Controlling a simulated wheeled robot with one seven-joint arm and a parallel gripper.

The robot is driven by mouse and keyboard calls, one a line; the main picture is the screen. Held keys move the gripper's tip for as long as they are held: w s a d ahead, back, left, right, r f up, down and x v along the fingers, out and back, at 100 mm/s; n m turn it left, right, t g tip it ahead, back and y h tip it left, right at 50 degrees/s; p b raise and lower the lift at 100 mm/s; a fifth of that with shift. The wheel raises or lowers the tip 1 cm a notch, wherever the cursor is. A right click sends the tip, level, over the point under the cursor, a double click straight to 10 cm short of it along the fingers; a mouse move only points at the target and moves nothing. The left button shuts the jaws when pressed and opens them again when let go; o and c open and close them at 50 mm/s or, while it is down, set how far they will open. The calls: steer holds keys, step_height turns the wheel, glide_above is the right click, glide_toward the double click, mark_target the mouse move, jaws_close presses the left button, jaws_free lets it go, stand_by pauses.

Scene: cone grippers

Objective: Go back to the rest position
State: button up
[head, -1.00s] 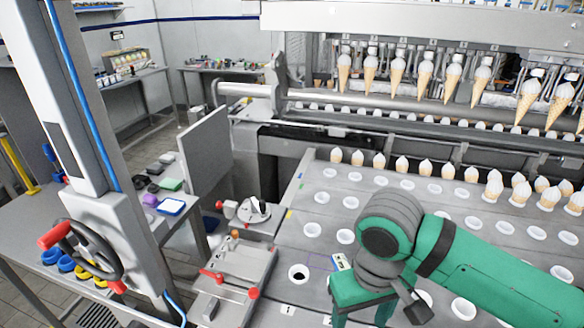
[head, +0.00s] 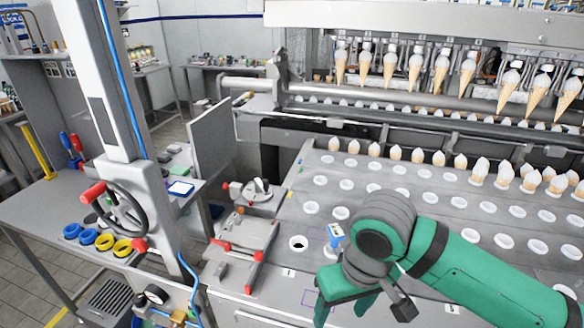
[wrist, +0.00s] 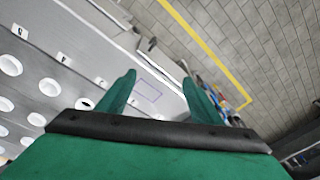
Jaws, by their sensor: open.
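My gripper (head: 345,308) is green and sits low in the head view, over the near part of the grey conveyor table (head: 275,262). In the wrist view its two fingers stand apart with nothing between them; my gripper (wrist: 160,76) is open and empty. Below it in the wrist view are the table edge and a purple square outline (wrist: 148,91). In the head view the outline (head: 311,298) lies beside the gripper, partly covered by it. The lower fingertips are cut near the frame's bottom edge.
A small blue-and-white item (head: 335,236) stands close behind my gripper. Rows of white cups (head: 312,207) and ice cream cones (head: 418,156) fill the table. Red-handled fixtures (head: 240,245) and a handwheel (head: 115,210) are to the left.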

steer(key=w+a+r+m+t+y, duration=0.1)
steer(key=w+a+r+t+y, duration=0.3)
steer(key=a, duration=0.4)
steer(key=w+a+r+t+y, duration=0.3)
steer(key=w+a+t+y, duration=0.15)
steer(key=a, duration=0.35)
steer(key=w+a+r+m+t+y, duration=0.1)
steer(key=w+a+r+t+y, duration=0.35)
steer(key=a, duration=0.35)
steer(key=s+d+f+m+t+h, duration=0.1)
steer(key=s+d+f+m+h, duration=0.25)
steer(key=f, duration=0.45)
steer(key=s+d+f+m+t+h, duration=0.25)
steer(key=s+f+h, duration=0.2)
steer(key=f, duration=0.45)
steer(key=s+d+f+m+t+h, duration=0.1)
steer(key=s+d+f+m+h, duration=0.3)
steer(key=f, duration=0.4)
steer(key=s+d+f+n+g, duration=0.1)
steer(key=s+f+n, duration=0.1)
steer(key=s, duration=0.6)
steer(key=s+d+f+n+g+h, duration=0.1)
steer(key=s+d+f+n, duration=0.1)
steer(key=s, duration=0.6)
steer(key=s+d+f+n+g+h, duration=0.1)
steer(key=s+f+n, duration=0.3)
steer(key=s, duration=0.3)
steer(key=shift+s+d+n, duration=0.3)
steer(key=shift+s, duration=0.1)
